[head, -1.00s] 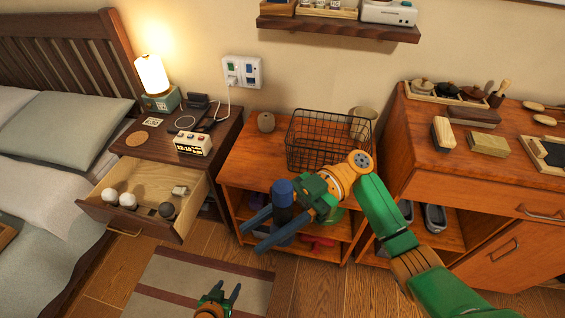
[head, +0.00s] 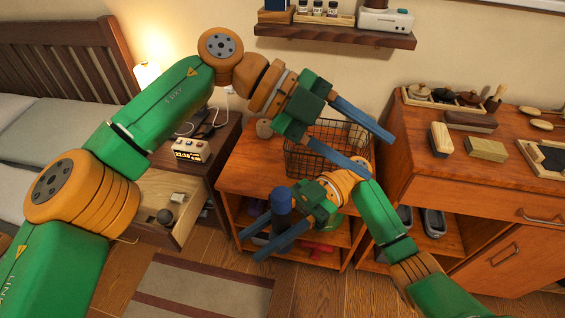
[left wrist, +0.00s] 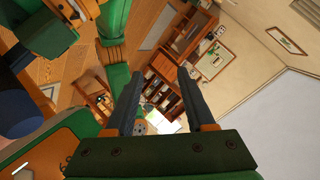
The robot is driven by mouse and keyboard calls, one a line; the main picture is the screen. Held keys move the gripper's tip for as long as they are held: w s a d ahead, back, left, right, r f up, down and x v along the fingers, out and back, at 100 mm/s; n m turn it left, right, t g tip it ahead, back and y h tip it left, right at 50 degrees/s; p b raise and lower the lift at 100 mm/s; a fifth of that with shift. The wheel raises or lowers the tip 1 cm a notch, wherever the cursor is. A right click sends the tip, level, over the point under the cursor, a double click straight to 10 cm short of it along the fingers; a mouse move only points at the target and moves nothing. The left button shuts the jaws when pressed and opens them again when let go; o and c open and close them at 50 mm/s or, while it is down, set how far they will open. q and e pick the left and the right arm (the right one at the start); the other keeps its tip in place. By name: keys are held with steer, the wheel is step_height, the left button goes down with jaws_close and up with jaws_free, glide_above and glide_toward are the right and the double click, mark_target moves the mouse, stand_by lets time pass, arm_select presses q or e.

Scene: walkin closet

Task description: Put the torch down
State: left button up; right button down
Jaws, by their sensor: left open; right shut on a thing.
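The torch (head: 281,204) is a dark blue cylinder with a wider, lighter blue top. It stands upright in the head view, in front of the low open shelf unit (head: 240,178). My right gripper (head: 249,247) is shut on the torch, one finger along each side, and holds it above the floor. My left gripper (head: 378,157) is open and empty, in front of the wire basket (head: 303,163). Its two fingers also show spread apart in the left wrist view (left wrist: 157,72), with nothing between them. My left arm hides part of the bedside table and drawer.
An open drawer (head: 158,238) juts out at the left. A taller cabinet (head: 465,190) carries brushes and boxes at the right. A wall shelf (head: 335,36) hangs above. The striped rug (head: 200,290) is clear.

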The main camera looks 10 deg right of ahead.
mark_target(282, 220)
arm_select(q)
steer(key=a+t+y, duration=0.2)
steer(key=a+y, duration=0.1)
steer(key=s+a+n+t+y, duration=0.1)
steer(key=a+t+y, duration=0.1)
steer(key=a+y, duration=0.2)
steer(key=a+n+t+y, duration=0.1)
steer(key=a+y, duration=0.3)
steer(key=shift+s+f+t, duration=0.15)
steer(key=shift+s+t, duration=0.25)
arm_select(e)
steer(key=shift+s, duration=0.1)
arm_select(q)
step_height(282, 220, down, 12)
steer(key=shift+r, duration=0.1)
jaws_close()
arm_select(e)
steer(key=shift+c, duration=2.2)
jaws_free()
